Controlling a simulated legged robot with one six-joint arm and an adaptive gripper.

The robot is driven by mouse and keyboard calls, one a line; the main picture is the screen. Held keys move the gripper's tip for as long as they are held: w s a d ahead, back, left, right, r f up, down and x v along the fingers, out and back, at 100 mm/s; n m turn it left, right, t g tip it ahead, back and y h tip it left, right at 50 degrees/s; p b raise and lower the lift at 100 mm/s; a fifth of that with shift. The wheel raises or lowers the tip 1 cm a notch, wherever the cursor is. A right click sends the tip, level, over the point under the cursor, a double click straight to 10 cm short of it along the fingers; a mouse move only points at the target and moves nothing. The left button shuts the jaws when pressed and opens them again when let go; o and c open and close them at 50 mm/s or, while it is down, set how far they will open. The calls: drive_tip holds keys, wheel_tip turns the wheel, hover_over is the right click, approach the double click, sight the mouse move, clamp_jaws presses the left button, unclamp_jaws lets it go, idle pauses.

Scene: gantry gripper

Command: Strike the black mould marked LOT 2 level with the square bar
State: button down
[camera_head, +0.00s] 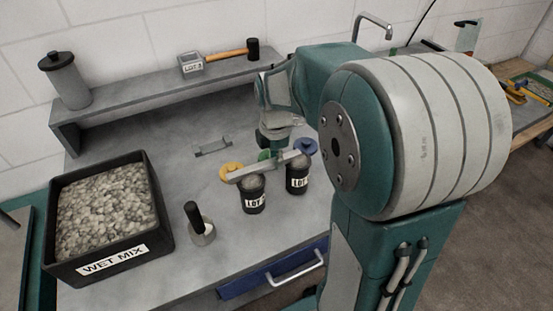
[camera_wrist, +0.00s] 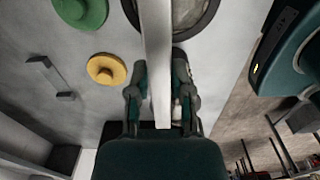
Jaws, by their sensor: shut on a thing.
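My gripper (camera_head: 272,150) is shut on the pale square bar (camera_head: 242,174), which is held level. In the wrist view the bar (camera_wrist: 157,40) runs away between the fingers (camera_wrist: 160,88). Two black moulds full of grey mix stand on the bench. The left mould (camera_head: 253,203) has a label that seems to read LOT 2. The right mould (camera_head: 297,187) has a LOT label whose number is unclear. The bar crosses over or just behind the left mould's top; I cannot tell whether it touches. One mould's round rim (camera_wrist: 212,22) shows beneath the bar in the wrist view.
Yellow (camera_head: 231,171), green (camera_head: 264,155) and blue (camera_head: 305,146) round knobbed discs lie behind the moulds. A black WET MIX tub (camera_head: 150,218) and a black-handled tool (camera_head: 203,239) stand left. A shelf (camera_head: 130,107) holds a grey box and mallet. Bench between tub and moulds is mostly clear.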

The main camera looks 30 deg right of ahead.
drive_tip(key=shift+s, duration=0.55)
drive_tip(key=shift+s, duration=0.25)
drive_tip(key=shift+s, duration=0.2)
drive_tip(key=shift+s, duration=0.25)
drive_tip(key=shift+s+f, duration=0.1)
drive_tip(key=shift+s, duration=0.3)
drive_tip(key=shift+w, duration=0.1)
drive_tip(key=shift+w, duration=0.3)
